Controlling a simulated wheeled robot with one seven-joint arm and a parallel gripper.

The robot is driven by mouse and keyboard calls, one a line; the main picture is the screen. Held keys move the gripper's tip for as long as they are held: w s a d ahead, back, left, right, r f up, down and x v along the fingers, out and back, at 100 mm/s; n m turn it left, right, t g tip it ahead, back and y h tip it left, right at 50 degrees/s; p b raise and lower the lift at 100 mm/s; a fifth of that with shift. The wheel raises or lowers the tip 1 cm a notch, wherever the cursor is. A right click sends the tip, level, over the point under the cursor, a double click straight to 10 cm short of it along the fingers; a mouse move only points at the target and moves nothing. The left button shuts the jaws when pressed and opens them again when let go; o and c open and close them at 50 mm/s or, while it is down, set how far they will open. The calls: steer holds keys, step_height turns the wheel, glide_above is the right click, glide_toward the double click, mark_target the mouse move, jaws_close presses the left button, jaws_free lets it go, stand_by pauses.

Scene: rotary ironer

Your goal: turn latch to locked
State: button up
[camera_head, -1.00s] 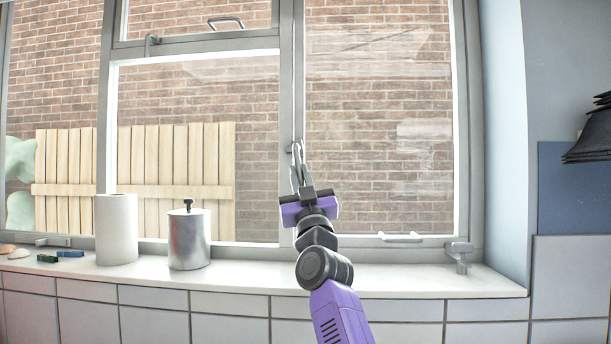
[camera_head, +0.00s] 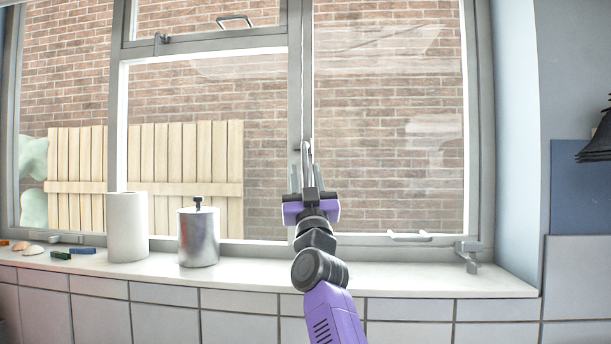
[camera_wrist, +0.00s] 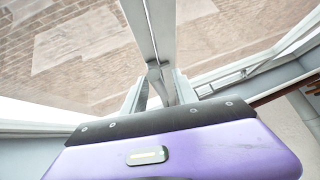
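The latch (camera_head: 308,152) is a slim grey metal handle on the vertical window post between the two large panes. It stands about upright in the head view. My gripper (camera_head: 307,178) is just below and in front of it, pointing up at the post. Its two grey fingers are spread apart. In the wrist view the latch (camera_wrist: 160,80) shows between the fingertips (camera_wrist: 160,92), with a gap visible on at least one side. I cannot tell whether a finger touches it. The lower part of the latch is partly hidden by my gripper.
A white paper roll (camera_head: 127,228) and a metal canister (camera_head: 198,234) stand on the white sill (camera_head: 400,277) left of my arm. A lower window handle (camera_head: 410,237) and a grey bracket (camera_head: 468,254) are at the right. The sill between is clear.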

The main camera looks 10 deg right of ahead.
steer(key=v, duration=0.7)
steer(key=shift+s+f, duration=0.25)
steer(key=shift+s, duration=0.05)
